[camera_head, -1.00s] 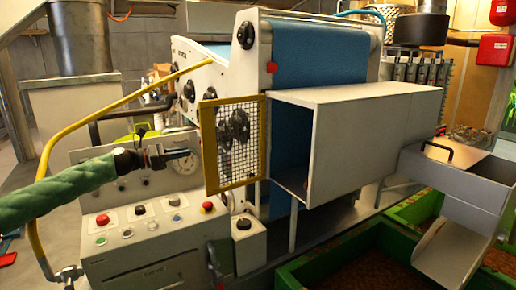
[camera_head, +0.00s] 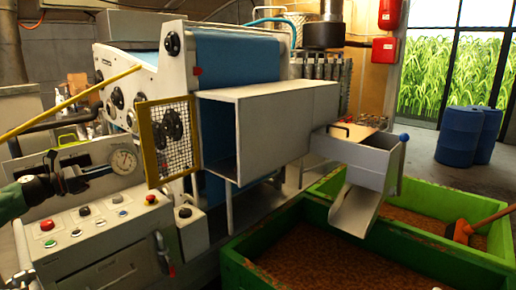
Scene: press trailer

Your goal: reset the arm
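My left gripper (camera_head: 88,178) is at the left, on the end of my green-sleeved arm. It is held in front of the press panel, above the sloped control box and close to the round gauge (camera_head: 124,160). Its fingers point right and look dark and small; nothing is clearly seen between them, and I cannot tell their gap. The press (camera_head: 190,75), with its blue belt, stands behind. My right gripper is not in view.
The control box (camera_head: 110,262) carries several buttons and a red knob. A yellow-framed mesh guard (camera_head: 149,155) stands beside it. A grey chute (camera_head: 357,208) hangs over green bins (camera_head: 375,258) of brown material. Blue barrels (camera_head: 460,134) stand on open floor at right.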

